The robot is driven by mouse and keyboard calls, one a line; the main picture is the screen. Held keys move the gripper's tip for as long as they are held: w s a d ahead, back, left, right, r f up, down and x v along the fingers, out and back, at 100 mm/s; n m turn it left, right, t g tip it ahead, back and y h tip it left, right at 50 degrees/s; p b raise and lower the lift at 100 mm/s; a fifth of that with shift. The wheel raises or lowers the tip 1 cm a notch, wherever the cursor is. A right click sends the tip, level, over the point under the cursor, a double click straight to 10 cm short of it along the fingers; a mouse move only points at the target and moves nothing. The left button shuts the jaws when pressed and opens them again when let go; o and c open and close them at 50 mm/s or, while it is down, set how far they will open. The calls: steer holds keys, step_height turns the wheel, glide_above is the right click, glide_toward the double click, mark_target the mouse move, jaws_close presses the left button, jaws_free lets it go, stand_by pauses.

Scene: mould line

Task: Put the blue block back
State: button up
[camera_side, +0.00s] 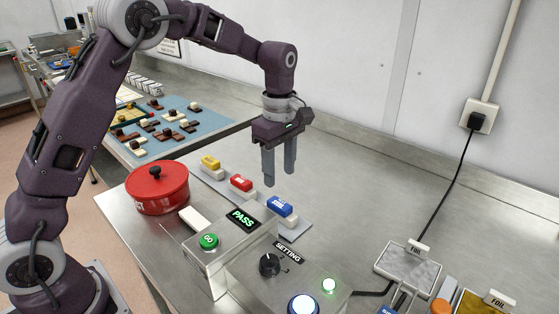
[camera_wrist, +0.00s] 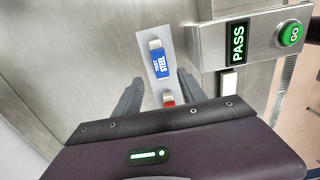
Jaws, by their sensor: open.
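The blue block (camera_side: 280,206) sits on its light base at the right end of a pale strip (camera_side: 216,185), with a red block (camera_side: 241,183) and a yellow block (camera_side: 210,165) further along the strip. In the wrist view the blue block (camera_wrist: 161,63) shows white lettering and lies just beyond the fingertips; the red block (camera_wrist: 168,98) is partly hidden by my gripper. My gripper (camera_side: 279,183) points down, open and empty, above and behind the strip near the blue and red blocks. It also shows in the wrist view (camera_wrist: 160,82).
A metal box with a lit PASS display (camera_side: 242,218) and green GO button (camera_side: 208,240) stands in front of the strip. A red lidded pot (camera_side: 157,188) is at left. A SETTING knob (camera_side: 270,264) and foil trays (camera_side: 408,266) are at front right.

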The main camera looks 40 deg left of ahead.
steer(key=shift+r, duration=1.95)
steer(key=s+r+m+t, duration=0.3)
steer(key=s+r+m, duration=0.65)
steer(key=s, duration=0.55)
steer(key=s+f+m+t, duration=0.2)
steer(key=s+m, duration=0.6)
steer(key=s, duration=0.7)
steer(key=shift+a+f+t, duration=0.15)
steer(key=shift+f+t, duration=0.15)
steer(key=shift+f, duration=0.25)
steer(key=shift+m, duration=0.25)
